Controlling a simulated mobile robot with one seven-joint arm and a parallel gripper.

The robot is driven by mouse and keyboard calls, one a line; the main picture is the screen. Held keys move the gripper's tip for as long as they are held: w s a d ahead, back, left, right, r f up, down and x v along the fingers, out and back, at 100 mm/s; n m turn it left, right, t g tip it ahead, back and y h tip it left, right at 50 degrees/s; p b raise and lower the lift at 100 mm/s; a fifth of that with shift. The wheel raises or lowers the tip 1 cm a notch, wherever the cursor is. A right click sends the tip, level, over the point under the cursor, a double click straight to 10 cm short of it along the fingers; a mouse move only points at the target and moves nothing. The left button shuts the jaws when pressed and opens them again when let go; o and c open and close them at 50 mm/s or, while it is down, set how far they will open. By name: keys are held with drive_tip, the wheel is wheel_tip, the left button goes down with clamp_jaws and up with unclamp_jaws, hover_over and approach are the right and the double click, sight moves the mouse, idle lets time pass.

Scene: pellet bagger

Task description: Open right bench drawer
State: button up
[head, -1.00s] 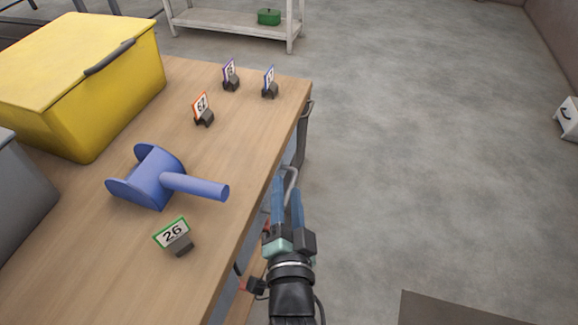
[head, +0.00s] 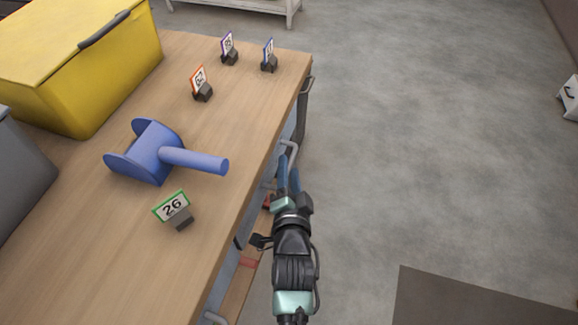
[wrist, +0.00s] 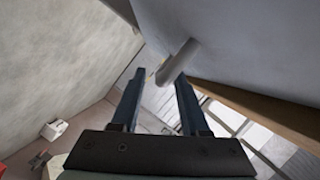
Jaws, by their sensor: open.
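The wooden bench (head: 215,110) has drawers under its right-hand edge, only partly visible from above. A light grey bar handle (head: 290,152) sticks out below the edge, near the bench's far end. It also shows in the wrist view (wrist: 179,62), on a grey-blue drawer front (wrist: 240,40). My gripper (head: 288,165) is beside the bench edge, just short of this handle. Its blue fingers are open, and in the wrist view (wrist: 160,76) the handle lies at the fingertips, nearer the right finger. I cannot tell whether they touch. The drawer appears shut.
On the bench are a yellow bin (head: 80,75), a blue scoop (head: 155,155), a grey container (head: 20,180) and several number cards, one reading 26 (head: 172,206). Another handle (head: 215,318) shows at the near end.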

drive_tip(key=shift+x, duration=1.1)
clamp_jaws()
drive_tip(key=shift+s, duration=0.1)
idle(0.6)
